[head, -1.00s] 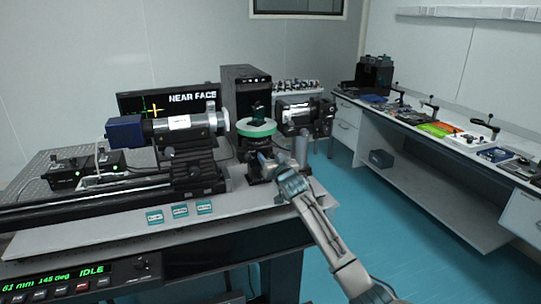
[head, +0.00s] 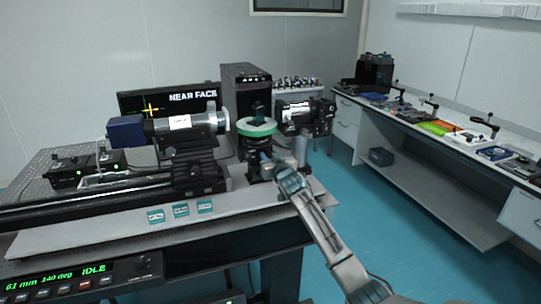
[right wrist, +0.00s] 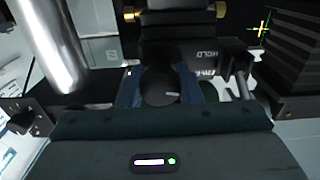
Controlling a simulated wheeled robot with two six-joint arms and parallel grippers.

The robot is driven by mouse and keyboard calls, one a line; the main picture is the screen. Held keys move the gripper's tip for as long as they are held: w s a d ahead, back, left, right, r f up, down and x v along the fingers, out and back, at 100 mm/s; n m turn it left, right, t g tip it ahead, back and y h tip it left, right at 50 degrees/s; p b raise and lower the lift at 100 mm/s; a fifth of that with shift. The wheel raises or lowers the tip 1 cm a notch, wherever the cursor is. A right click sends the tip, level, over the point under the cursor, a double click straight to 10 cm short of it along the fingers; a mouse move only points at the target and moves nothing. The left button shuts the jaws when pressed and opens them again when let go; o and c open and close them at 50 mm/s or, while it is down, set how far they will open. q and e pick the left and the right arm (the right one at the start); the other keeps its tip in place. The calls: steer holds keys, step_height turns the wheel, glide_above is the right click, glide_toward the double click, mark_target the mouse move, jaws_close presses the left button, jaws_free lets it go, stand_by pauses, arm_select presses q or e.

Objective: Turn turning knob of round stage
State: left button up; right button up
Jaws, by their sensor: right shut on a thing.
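The round stage (head: 256,127) stands on the optical table, with a green ring on top and a black body below. My right gripper (head: 267,160) reaches its lower front from the right. In the right wrist view, the two blue fingers of my right gripper (right wrist: 160,85) are shut on the dark round turning knob (right wrist: 160,92), one finger on each side. A light mark shows on the knob's face. In the head view the knob is hidden by the gripper. The readout (head: 60,277) shows 61 mm, 140 deg and IDLE. My left gripper is not in view.
A blue-and-silver tube (head: 170,128) on a rail stands left of the stage, and a camera-like device (head: 304,117) on a metal post (head: 301,150) stands close on its right. A screen (head: 168,101) behind reads NEAR FACE. A side bench (head: 440,185) stands at right.

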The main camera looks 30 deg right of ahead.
steer(key=shift+n+p, duration=0.3)
steer(key=shift+n, duration=0.7)
steer(key=o, duration=1)
steer(key=shift+s+a, duration=0.1)
steer(key=shift+s, duration=0.35)
steer(key=b+v, duration=0.3)
steer(key=v, duration=0.7)
